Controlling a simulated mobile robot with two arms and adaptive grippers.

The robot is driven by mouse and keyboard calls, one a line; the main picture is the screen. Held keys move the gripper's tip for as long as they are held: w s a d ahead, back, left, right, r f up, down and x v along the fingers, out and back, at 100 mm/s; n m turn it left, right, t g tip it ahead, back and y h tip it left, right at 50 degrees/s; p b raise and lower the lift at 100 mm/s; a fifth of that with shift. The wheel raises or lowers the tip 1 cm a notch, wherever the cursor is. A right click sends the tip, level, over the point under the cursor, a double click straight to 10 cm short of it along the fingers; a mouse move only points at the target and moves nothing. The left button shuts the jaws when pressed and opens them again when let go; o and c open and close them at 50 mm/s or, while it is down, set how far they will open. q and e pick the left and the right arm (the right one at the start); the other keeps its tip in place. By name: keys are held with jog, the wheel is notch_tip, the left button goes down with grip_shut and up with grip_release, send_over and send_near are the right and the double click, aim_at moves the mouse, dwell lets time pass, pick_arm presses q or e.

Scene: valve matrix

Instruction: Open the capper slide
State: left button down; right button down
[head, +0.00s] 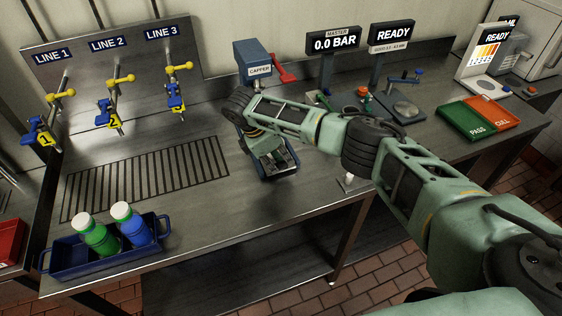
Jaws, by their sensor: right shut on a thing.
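The capper (253,58) is a blue machine head with a CAPPER label and a red lever (285,76) on its right side, standing at the back of the steel bench. The capper slide (276,166) is the dark blue-framed part low at the front of the capper. My right arm reaches in from the lower right, across the capper's front. My right gripper (257,146) points down over the slide and is shut on it. The wrist hides most of the fingers and the capper's middle. How far out the slide stands is hard to tell. My left gripper is not in view.
A blue tray (100,264) with a green and a blue bottle stands at the front left. Gauge displays (335,42), small fixtures and green and red PASS/CULL trays (466,119) are to the right.

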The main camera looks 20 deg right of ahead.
jog(key=shift+w+r, duration=0.35)
jog(key=shift+w+f, duration=0.25)
jog(key=shift+w, duration=0.2)
jog(key=c, duration=2.2)
grip_release()
jog(key=shift+w+f, duration=0.1)
jog(key=shift+o, duration=1.7)
jog(key=shift+s, duration=0.35)
jog(key=shift+r, duration=0.2)
jog(key=shift+a+r, duration=0.25)
jog(key=shift+r, duration=0.1)
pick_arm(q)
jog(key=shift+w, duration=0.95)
pick_arm(e)
jog(key=v, duration=1.1)
